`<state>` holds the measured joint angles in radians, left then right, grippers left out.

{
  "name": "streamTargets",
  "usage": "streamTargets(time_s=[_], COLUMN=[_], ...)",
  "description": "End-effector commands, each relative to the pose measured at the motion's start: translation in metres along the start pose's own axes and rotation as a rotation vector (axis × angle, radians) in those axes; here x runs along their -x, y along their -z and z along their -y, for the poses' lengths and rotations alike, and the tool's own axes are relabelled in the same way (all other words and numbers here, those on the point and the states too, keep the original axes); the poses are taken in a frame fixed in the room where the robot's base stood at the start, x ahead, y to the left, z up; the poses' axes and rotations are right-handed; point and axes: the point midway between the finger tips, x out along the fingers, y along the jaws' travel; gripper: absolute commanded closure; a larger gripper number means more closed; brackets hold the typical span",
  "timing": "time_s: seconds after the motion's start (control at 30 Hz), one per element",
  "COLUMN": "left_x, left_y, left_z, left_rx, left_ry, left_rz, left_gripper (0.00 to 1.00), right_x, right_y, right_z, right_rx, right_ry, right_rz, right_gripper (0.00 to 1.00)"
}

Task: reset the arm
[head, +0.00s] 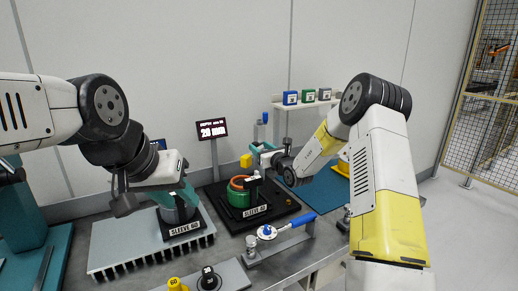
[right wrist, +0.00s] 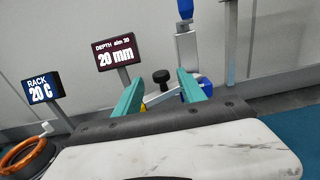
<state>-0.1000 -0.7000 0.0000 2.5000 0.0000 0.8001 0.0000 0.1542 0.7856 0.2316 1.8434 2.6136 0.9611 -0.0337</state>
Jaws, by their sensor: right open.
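My right gripper (head: 262,148) is raised behind the green housing with the copper-coloured ring (head: 240,184), on the black base labelled SLEEVE 40. My left gripper (head: 182,190) is low over the grey cylinder (head: 178,213) behind the SLEEVE 60 label. Its teal fingers are partly hidden by the wrist, so I cannot tell its opening or whether it touches the cylinder.
The depth display (head: 212,128) reads 20 mm; the rack display (right wrist: 42,88) reads 20 C. A blue-handled gauge (head: 268,232) lies near the table's front. Two knobs (head: 208,278) stand at the front edge. A shelf (head: 308,104) carries blue, green and grey blocks.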

Motion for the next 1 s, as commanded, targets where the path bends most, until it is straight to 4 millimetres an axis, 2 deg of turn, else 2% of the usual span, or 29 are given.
streamTargets(time_s=[0.17, 0.27, 0.37, 0.4, 0.5, 0.57, 0.6, 0.67, 0.7, 0.8, 0.87, 1.0], left_x=[0.0, 0.0, 0.0, 0.0, 0.0, 0.0, 0.0, 0.0, 0.0, 0.0, 0.0, 0.0], left_y=[0.0, 0.0, 0.0, 0.0, 0.0, 0.0, 0.0, 0.0, 0.0, 0.0, 0.0, 0.0], left_z=[0.0, 0.0, 0.0, 0.0, 0.0, 0.0, 0.0, 0.0, 0.0, 0.0, 0.0, 0.0], left_rx=[0.0, 0.0, 0.0, 0.0, 0.0, 0.0, 0.0, 0.0, 0.0, 0.0, 0.0, 0.0], left_ry=[0.0, 0.0, 0.0, 0.0, 0.0, 0.0, 0.0, 0.0, 0.0, 0.0, 0.0, 0.0], left_rz=[0.0, 0.0, 0.0, 0.0, 0.0, 0.0, 0.0, 0.0, 0.0, 0.0, 0.0, 0.0], left_gripper=[0.64, 0.64, 0.64, 0.64, 0.64, 0.64, 0.64, 0.64, 0.64, 0.64, 0.64, 0.64], right_x=[0.002, 0.009, 0.03, 0.044, 0.088, 0.118, 0.139, 0.172, 0.194, 0.25, 0.283, 0.357], right_y=[-0.01, -0.036, -0.077, -0.095, -0.127, -0.139, -0.143, -0.147, -0.147, -0.143, -0.138, -0.123], right_z=[-0.006, -0.027, -0.066, -0.086, -0.134, -0.158, -0.171, -0.188, -0.196, -0.208, -0.208, -0.193], right_rx=[0.025, 0.106, 0.264, 0.351, 0.581, 0.722, 0.817, 0.961, 1.057, 1.303, 1.449, 1.796], right_ry=[-0.023, -0.101, -0.242, -0.315, -0.495, -0.594, -0.657, -0.747, -0.804, -0.933, -1.003, -1.141], right_rz=[0.007, 0.026, 0.053, 0.064, 0.081, 0.084, 0.083, 0.079, 0.073, 0.047, 0.024, -0.055], right_gripper=[0.52, 0.52, 0.52, 0.52, 0.52, 0.52, 0.52, 0.52, 0.52, 0.52, 0.52, 0.52])
